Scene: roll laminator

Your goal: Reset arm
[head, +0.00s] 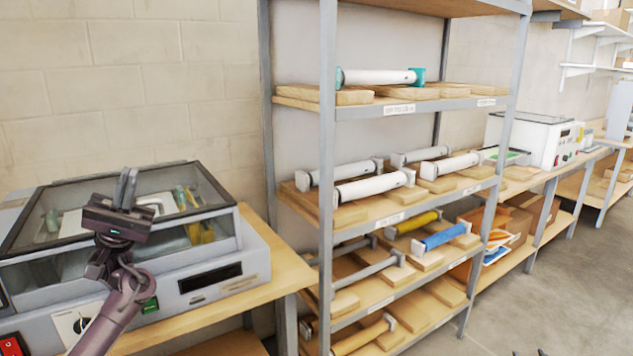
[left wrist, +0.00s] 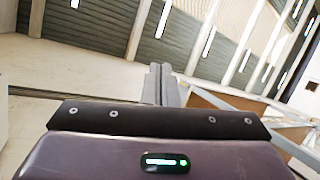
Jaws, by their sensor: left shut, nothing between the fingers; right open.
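My left gripper (head: 128,178) points upward in the head view, in front of the laminator (head: 215,285) on the left. Its two fingers are together with nothing between them. In the left wrist view the closed fingers (left wrist: 160,72) point away toward the ceiling. The laminator has a clear, dark-framed cover, and part of its front is hidden behind my left arm. A small dark tip at the bottom edge of the head view looks like part of my right gripper (head: 541,352); the rest is out of frame.
A metal shelf rack (head: 327,200) with wooden boards holds several rolls, including a blue roll (head: 445,237) and a yellow roll (head: 418,223). A white machine (head: 530,138) stands on a bench at the back right. The floor (head: 560,290) at the right is clear.

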